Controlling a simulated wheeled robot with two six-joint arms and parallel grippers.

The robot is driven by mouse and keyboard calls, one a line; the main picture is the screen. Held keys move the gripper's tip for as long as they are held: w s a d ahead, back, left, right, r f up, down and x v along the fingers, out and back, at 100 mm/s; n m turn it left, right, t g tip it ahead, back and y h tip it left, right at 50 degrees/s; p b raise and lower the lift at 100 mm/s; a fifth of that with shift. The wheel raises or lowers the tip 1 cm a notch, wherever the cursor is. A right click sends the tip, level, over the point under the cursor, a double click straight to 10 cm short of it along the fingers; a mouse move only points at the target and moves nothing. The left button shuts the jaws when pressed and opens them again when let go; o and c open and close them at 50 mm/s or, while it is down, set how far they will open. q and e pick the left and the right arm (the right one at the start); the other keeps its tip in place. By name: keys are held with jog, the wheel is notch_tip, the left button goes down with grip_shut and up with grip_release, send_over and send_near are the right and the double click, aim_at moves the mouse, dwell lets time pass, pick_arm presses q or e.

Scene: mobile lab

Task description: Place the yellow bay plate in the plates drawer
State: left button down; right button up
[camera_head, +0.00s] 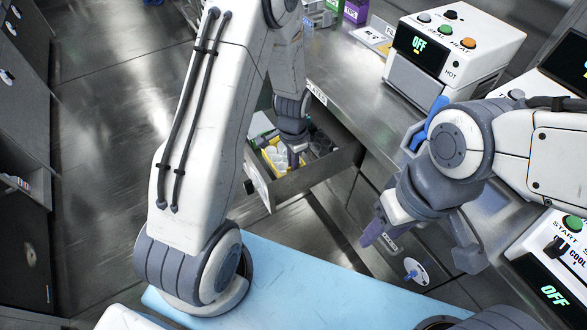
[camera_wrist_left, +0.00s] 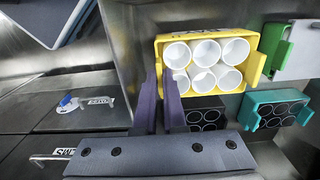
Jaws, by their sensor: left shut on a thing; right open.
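The yellow bay plate (camera_head: 269,161) with several white round wells is in or just above the open plates drawer (camera_head: 312,178). In the left wrist view the yellow bay plate (camera_wrist_left: 156,49) has a finger at its left edge. My left gripper (camera_head: 294,158) is shut on that edge; its fingers also show in the left wrist view (camera_wrist_left: 162,85). I cannot tell whether the plate rests on the drawer floor. My right gripper (camera_head: 378,232) is open and empty, to the right of the drawer and apart from it.
A black plate (camera_wrist_left: 205,102), a teal plate (camera_wrist_left: 252,115) and a green-and-white item (camera_wrist_left: 298,50) lie beside the yellow plate. The counter (camera_head: 345,75) holds a machine (camera_head: 455,48) reading OFF. A light blue surface (camera_head: 290,285) lies in front.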

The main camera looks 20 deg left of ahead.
pick_arm(q)
jog(key=shift+f, duration=1.7)
jog(key=shift+f, duration=0.15)
jog(key=c, duration=1)
grip_release()
